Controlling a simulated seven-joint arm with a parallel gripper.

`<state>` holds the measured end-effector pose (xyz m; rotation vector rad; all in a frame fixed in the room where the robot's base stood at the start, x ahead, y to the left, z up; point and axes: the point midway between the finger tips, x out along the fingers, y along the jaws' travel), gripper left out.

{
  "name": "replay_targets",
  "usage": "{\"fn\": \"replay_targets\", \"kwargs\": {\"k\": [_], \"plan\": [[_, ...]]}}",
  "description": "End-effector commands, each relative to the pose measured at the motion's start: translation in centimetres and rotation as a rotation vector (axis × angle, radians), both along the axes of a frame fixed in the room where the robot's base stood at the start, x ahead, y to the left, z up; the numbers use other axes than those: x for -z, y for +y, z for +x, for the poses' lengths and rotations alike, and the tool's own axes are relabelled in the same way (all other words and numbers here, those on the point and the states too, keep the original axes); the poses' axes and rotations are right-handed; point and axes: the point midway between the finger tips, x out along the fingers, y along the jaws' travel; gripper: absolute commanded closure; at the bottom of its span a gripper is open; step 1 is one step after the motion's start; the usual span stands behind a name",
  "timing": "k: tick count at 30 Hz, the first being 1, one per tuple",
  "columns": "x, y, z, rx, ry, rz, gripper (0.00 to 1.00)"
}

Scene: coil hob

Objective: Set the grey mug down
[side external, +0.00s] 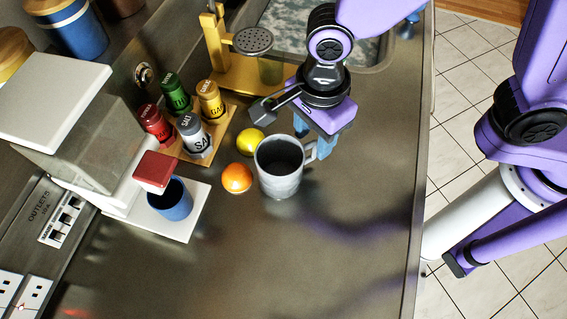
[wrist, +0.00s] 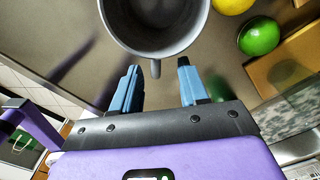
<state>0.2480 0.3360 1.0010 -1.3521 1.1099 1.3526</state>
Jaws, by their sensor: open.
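The grey mug (side external: 281,170) stands upright on the metal counter (side external: 270,255) and looks empty inside. In the wrist view the mug (wrist: 155,25) is at the top, with its handle (wrist: 155,68) pointing down toward my gripper (wrist: 158,68). The two blue fingers are apart, one on each side of the handle's end, with visible gaps. In the side view my gripper (side external: 317,148) is just right of the mug, at its handle side. The handle is partly hidden there by the fingers.
An orange (side external: 237,178) and a lemon (side external: 251,140) lie close left of the mug. Spice jars (side external: 194,137) stand on a wooden board behind. A white coffee machine (side external: 100,160) with a blue cup (side external: 173,204) is at left. The front counter is clear.

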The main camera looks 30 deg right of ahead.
Motion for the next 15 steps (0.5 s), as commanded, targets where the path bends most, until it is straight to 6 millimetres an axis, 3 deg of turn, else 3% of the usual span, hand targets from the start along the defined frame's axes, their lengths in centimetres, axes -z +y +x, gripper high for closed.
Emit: {"fn": "replay_targets", "kwargs": {"k": [9,15], "plan": [[4.1,-0.1,-0.4,-0.001,0.002,-0.004,0.56],[4.8,-0.1,-0.4,-0.001,0.000,0.000,0.56]]}}
